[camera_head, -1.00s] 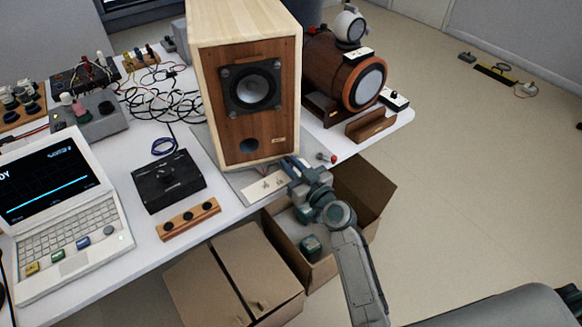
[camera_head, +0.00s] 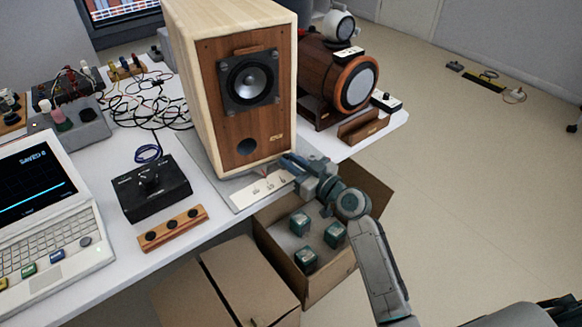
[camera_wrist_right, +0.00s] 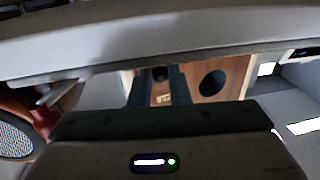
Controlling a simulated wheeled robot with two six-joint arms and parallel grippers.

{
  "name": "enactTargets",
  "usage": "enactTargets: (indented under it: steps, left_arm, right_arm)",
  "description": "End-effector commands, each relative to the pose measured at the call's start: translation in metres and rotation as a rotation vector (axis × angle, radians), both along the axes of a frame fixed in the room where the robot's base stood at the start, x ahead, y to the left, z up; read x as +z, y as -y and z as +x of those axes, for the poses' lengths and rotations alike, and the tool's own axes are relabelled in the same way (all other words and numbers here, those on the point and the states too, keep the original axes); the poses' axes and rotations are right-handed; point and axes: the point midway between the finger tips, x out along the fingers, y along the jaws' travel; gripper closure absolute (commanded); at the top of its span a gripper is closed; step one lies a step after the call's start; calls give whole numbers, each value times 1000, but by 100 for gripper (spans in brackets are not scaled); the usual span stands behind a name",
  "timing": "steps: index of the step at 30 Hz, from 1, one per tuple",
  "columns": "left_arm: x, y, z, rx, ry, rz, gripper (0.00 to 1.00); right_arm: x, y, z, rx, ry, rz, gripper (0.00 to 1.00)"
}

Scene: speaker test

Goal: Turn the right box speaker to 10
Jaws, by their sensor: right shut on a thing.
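The wooden box speaker (camera_head: 210,85) stands at the table's front edge, its front with a dark driver and round port facing me. It stands on a grey plate (camera_head: 221,188) with a white marked strip (camera_head: 250,195) in front. My right gripper (camera_head: 288,164) is at the speaker's lower front right corner. It is shut on a small part at the speaker's base, mostly hidden by the fingers. In the right wrist view its two dark fingers (camera_wrist_right: 160,88) stand before the speaker's wood front (camera_wrist_right: 228,84). My left gripper is not in view.
A round brown speaker (camera_head: 330,75) stands behind right. Cardboard boxes, one open (camera_head: 320,280) with green-topped blocks, lie below my right arm.

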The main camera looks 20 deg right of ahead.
Motion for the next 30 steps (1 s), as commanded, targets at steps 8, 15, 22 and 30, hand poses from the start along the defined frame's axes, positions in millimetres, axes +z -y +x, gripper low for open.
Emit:
enactTargets:
  steps: [8,15,22,30]
  left_arm:
    - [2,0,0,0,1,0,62]
    - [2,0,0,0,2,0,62]
    - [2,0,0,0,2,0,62]
    - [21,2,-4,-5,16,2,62]
  right_arm:
    - [0,0,0,2,-1,-2,100]
    - [0,0,0,2,-1,-2,62]
    - [-1,1,-1,2,-1,-2,62]
    - [-3,21,-35,2,-1,-8,62]
